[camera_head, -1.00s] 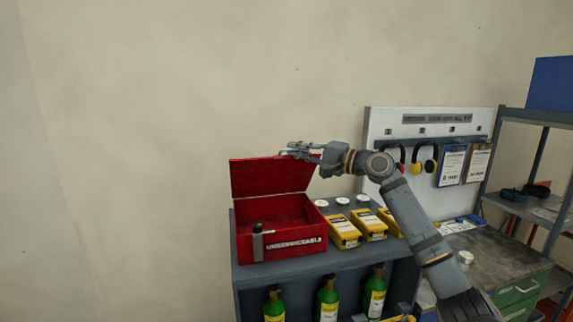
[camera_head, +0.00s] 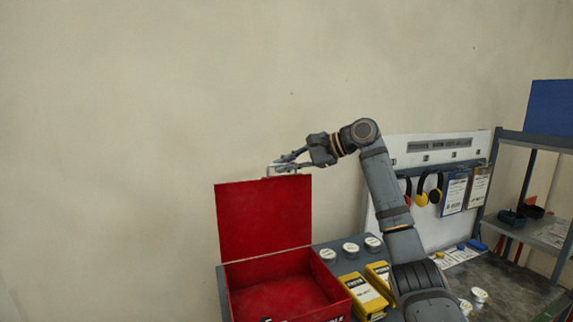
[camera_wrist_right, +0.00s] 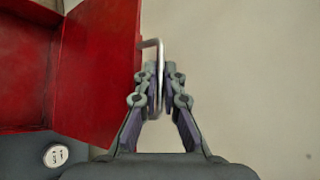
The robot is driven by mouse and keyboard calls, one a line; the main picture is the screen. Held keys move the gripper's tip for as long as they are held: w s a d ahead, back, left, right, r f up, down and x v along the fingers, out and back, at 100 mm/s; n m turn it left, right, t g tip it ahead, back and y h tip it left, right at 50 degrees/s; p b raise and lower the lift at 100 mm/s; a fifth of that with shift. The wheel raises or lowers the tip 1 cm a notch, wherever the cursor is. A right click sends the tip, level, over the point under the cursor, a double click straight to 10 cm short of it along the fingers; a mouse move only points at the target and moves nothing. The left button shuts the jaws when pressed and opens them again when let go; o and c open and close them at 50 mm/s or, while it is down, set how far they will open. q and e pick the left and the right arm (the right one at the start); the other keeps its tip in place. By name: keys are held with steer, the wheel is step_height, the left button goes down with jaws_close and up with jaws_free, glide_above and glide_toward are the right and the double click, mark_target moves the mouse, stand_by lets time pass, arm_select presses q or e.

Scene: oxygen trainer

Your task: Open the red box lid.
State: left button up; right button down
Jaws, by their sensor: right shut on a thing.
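The red box (camera_head: 290,296) stands on a dark grey cabinet top, with its inside showing empty. Its red lid (camera_head: 264,218) stands raised, close to upright, at the back of the box. My right gripper (camera_head: 279,168) is at the lid's top edge, shut on the metal handle. In the right wrist view, the handle (camera_wrist_right: 152,46) runs between the two fingers of the gripper (camera_wrist_right: 160,75), and the lid (camera_wrist_right: 98,75) fills the left side. My left gripper is not in view.
White round caps (camera_head: 350,248) and yellow boxes (camera_head: 363,295) sit right of the red box. The wall behind the lid is bare.

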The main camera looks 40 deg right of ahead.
steer(key=shift+w+d+f, duration=0.1)
steer(key=shift+w+f, duration=0.1)
steer(key=shift+w, duration=0.15)
steer(key=shift+g, duration=0.3)
steer(key=c, duration=1.7)
jaws_free()
steer(key=shift+c, duration=0.2)
steer(key=shift+o, duration=1.4)
steer(key=shift+w, duration=0.15)
steer(key=shift+s+d+r, duration=0.1)
steer(key=shift+s+r, duration=0.05)
steer(key=shift+s, duration=0.05)
steer(key=v, duration=1.1)
steer(key=shift+s, duration=0.35)
steer(key=shift+d, duration=0.2)
